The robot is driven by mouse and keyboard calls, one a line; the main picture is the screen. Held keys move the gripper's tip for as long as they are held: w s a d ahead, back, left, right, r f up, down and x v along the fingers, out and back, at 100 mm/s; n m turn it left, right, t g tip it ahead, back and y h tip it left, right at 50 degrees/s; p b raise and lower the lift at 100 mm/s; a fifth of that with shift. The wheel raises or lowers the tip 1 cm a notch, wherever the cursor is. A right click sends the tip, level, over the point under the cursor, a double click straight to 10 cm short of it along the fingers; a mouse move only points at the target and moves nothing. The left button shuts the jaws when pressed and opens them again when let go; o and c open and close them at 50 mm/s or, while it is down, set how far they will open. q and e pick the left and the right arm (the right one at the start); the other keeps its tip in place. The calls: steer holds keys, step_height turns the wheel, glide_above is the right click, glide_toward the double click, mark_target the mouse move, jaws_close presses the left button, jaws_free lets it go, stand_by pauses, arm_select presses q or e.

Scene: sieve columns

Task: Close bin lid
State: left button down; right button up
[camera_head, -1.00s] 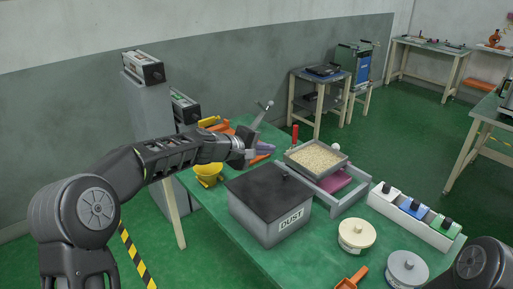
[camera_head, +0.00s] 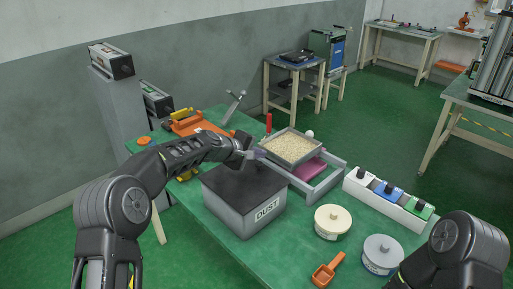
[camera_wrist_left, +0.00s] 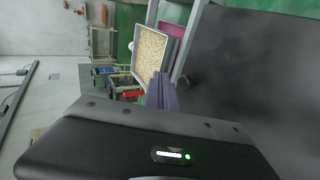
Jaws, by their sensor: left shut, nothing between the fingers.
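The grey bin labelled DUST (camera_head: 267,211) stands on the green table, in the middle of the head view. Its dark lid (camera_head: 240,186) lies flat across the top, and it fills the right of the left wrist view (camera_wrist_left: 265,75). My left gripper (camera_head: 257,154) is at the far edge of the lid, close to it; I cannot tell whether it touches. Its fingers (camera_wrist_left: 161,93) are shut and empty in the wrist view. My right arm shows at the lower right, but its gripper is out of view.
A sieve tray of pale grains (camera_head: 291,147) sits on a grey frame behind the bin. A cream tub (camera_head: 332,221), a grey-lidded tub (camera_head: 382,254) and an orange scoop (camera_head: 328,270) are to the right. A white holder (camera_head: 411,213) carries coloured items. An orange tray (camera_head: 196,124) lies behind my left arm.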

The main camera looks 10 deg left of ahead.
arm_select(q)
steer(key=shift+w+d+f, duration=0.15)
steer(key=shift+f, duration=0.3)
steer(key=shift+w+d+f, duration=0.1)
steer(key=shift+d+f, duration=0.05)
steer(key=shift+f, duration=0.3)
steer(key=shift+b, duration=0.3)
steer(key=b+v, duration=0.2)
steer(key=v, duration=0.5)
steer(key=shift+s+a+r, duration=0.2)
steer(key=shift+s, duration=0.1)
